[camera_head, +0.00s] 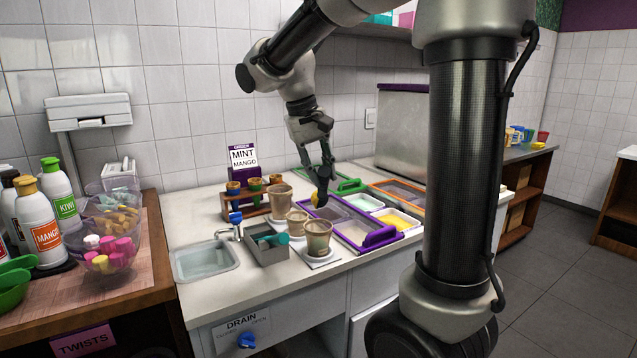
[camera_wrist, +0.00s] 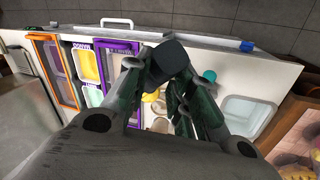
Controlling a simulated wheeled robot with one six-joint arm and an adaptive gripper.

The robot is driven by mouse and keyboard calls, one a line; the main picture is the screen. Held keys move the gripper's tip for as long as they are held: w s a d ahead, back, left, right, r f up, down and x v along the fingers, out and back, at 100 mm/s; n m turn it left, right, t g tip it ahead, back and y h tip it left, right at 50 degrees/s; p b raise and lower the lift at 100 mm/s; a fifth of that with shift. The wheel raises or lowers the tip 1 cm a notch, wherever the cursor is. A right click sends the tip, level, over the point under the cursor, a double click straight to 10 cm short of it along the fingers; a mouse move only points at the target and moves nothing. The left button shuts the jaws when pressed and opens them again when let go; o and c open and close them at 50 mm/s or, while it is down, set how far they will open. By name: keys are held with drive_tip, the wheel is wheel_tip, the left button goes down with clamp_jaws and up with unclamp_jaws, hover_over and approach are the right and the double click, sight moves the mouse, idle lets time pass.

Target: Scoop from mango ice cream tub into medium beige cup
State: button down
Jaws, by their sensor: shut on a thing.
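My gripper (camera_head: 323,172) is shut on a dark-handled scoop (camera_wrist: 168,58), above the counter near the cups. Three beige cups of differing size stand left of and below the scoop. The front one (camera_head: 318,239) looks medium, the back one (camera_head: 280,203) largest, the middle one (camera_head: 297,224) smallest.
A pale green tub (camera_head: 362,203) sits beside the mango. A grey bin (camera_head: 266,248) with a teal utensil, a sink (camera_head: 205,262) and a cone rack (camera_head: 245,200) stand left of the cups.

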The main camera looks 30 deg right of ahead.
sight(320, 188)
drive_tip(key=shift+a+f+n+h, duration=0.15)
drive_tip(key=shift+n+h, duration=0.15)
drive_tip(key=shift+h, duration=0.1)
drive_tip(key=n+h, duration=0.1)
drive_tip(key=f+n+h, duration=0.1)
drive_tip(key=n, duration=0.1)
drive_tip(key=shift+h, duration=0.3)
drive_tip(key=shift+a+f+n+h, duration=0.15)
drive_tip(key=shift+f+n+h, duration=0.1)
drive_tip(key=shift+n+h, duration=0.75)
drive_tip(key=shift+w+a+f+n+t+h, duration=0.1)
drive_tip(key=shift+f+n+t+h, duration=0.45)
drive_tip(key=shift+n, duration=0.8)
drive_tip(key=shift+w+a+f+n+t+h, duration=0.1)
drive_tip(key=shift+f+n+t+h, duration=0.1)
drive_tip(key=shift+n+t+h, duration=0.9)
drive_tip(key=shift+a+f+n+t+h, duration=0.1)
drive_tip(key=shift+f+n+t+h, duration=0.4)
drive_tip(key=shift+n, duration=1.05)
drive_tip(key=shift+r, duration=0.1)
